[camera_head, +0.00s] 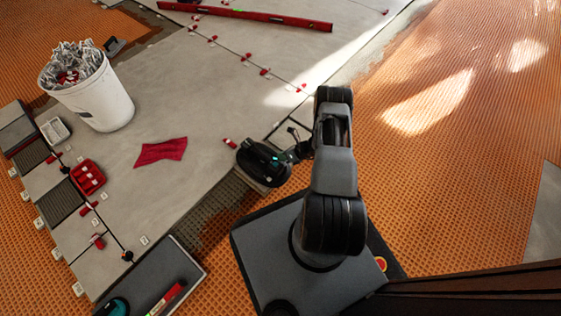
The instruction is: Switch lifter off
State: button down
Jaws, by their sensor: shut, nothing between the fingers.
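The lifter (262,160) is a dark, rounded device with a small teal-green light on top. It sits on a grey slab by the front edge of the tiled floor, left of my arm. My gripper (290,156) is shut and empty at the lifter's right side. The fingertips are small and dark against it, so I cannot tell whether they touch it. The lifter's switch cannot be made out.
A white bucket (97,100) of clips, a red cloth (161,151) and a red tray (88,177) stand on the tiles at left. A long red level (250,15) lies at the back. Orange matting (450,160) covers the right. A grey case (150,278) lies at front left.

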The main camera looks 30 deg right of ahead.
jog(key=shift+f, duration=0.15)
jog(key=shift+f, duration=0.3)
jog(key=shift+w+f, duration=0.1)
jog(key=shift+f, duration=0.2)
dwell(0.9)
jog(key=shift+r, duration=0.15)
jog(key=shift+r+p, duration=0.5)
jog(key=shift+r, duration=0.1)
jog(key=shift+r, duration=0.15)
jog(key=shift+s+d+r+p, duration=0.1)
jog(key=shift+s+r+p, duration=0.15)
jog(key=shift+r+p, duration=0.85)
jog(key=shift+s+d+r+p, duration=0.1)
jog(key=shift+s+r+p, duration=0.1)
jog(key=shift+r+p, duration=0.85)
jog(key=shift+r, duration=0.2)
jog(key=shift+b, duration=0.3)
